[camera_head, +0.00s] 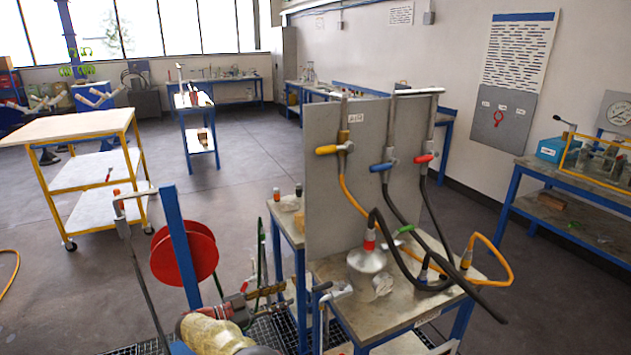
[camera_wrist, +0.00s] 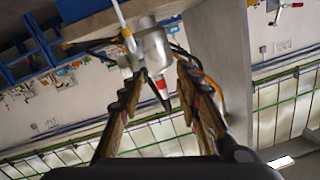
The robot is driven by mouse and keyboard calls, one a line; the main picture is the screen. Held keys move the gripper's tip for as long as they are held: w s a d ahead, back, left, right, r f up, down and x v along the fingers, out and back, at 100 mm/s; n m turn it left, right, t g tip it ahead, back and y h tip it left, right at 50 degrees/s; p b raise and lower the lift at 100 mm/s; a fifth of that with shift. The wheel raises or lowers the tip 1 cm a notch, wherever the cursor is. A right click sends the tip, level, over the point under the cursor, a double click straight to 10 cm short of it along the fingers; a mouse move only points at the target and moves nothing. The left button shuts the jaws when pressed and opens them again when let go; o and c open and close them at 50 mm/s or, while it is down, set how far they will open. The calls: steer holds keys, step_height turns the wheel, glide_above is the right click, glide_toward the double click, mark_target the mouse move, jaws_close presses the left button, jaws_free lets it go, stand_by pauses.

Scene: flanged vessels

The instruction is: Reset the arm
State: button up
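My gripper (camera_head: 280,295) is low in the middle of the head view, left of the grey-topped workbench (camera_head: 345,300). In the wrist view my gripper (camera_wrist: 158,70) shows two brown, black-edged fingers spread apart with a gap between them. A silver flanged vessel (camera_head: 367,261) with a red collar stands on the workbench. The wrist view, which is turned over, shows a silver vessel (camera_wrist: 156,48) with a red end beyond the fingertips. No held object shows between the fingers.
A grey upright panel (camera_head: 330,190) with orange, blue and red valve handles rises from the workbench. Black and yellow hoses loop over the bench. A red reel (camera_head: 184,254) on a blue post stands left of my gripper. Open floor (camera_head: 230,190) lies behind.

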steer(key=w+a+f+n+t+y, duration=0.5)
steer(key=w+a+f+y, duration=0.2)
steer(key=a+y, duration=0.15)
steer(key=s+a+n+g+y, duration=0.2)
steer(key=a+n+y, duration=0.5)
steer(key=a+y, duration=0.25)
steer(key=s+d+r+n+g+y, duration=0.25)
steer(key=s+r+g, duration=0.2)
steer(key=s, duration=0.35)
steer(key=s+d+r+n+g+h, duration=0.15)
steer(key=s+d+r, duration=0.35)
steer(key=s+d, duration=0.8)
steer(key=s+d+r+g+h, duration=0.2)
steer(key=s+d+r, duration=0.3)
steer(key=s+d, duration=0.8)
steer(key=s+d+r+n+g+h, duration=0.15)
steer(key=s+d+r, duration=0.45)
steer(key=s+d, duration=0.7)
steer(key=s+d+r+m+t, duration=0.1)
steer(key=d+r+m+t, duration=0.1)
steer(key=d+r, duration=0.4)
steer(key=shift+s+d+m+t+h, duration=0.15)
steer(key=shift+d+m+t+h, duration=0.25)
steer(key=shift+d, duration=0.65)
